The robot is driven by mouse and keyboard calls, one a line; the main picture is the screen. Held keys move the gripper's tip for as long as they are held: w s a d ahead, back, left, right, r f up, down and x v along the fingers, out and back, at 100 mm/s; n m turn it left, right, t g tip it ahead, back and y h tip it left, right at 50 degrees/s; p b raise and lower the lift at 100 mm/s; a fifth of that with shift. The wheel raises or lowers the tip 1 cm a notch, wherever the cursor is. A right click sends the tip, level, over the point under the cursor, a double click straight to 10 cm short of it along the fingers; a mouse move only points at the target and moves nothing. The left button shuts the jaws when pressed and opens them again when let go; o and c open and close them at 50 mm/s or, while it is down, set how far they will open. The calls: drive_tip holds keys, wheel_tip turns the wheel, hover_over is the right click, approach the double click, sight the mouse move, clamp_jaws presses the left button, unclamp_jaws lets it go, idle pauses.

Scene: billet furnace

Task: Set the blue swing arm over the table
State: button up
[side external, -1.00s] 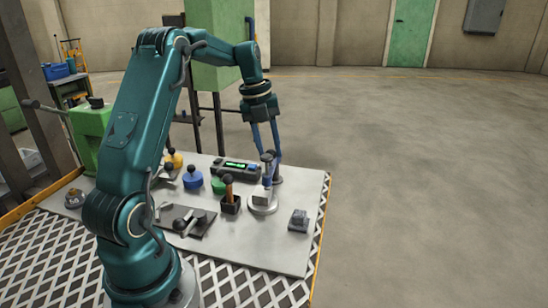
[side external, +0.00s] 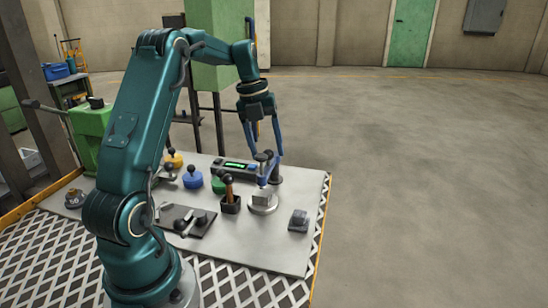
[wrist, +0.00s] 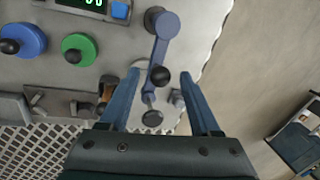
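The blue swing arm (side external: 268,172) stands on a dark round pivot near the far right part of the work plate. In the wrist view, the swing arm (wrist: 159,48) runs down from its pivot, with a black ball knob (wrist: 160,76) and a dark round pad at its lower end. The small round pale table (side external: 263,207) carries a grey block, close to the swing arm. My gripper (side external: 265,152) is open above the swing arm. In the wrist view its fingers stand on either side of the knob, with visible gaps.
A box with a green display (side external: 233,167), a blue round piece (side external: 193,180) and a green one (wrist: 79,49) stand left of the swing arm. A wooden-handled tool in a black holder (side external: 230,203) is close by. A grey block (side external: 299,220) sits near the plate's right edge.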

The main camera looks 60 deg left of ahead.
drive_tip(key=r, duration=0.3)
drive_tip(key=s+r, duration=0.1)
drive_tip(key=r, duration=0.1)
drive_tip(key=shift+a, duration=0.25)
drive_tip(key=shift+w, duration=0.1)
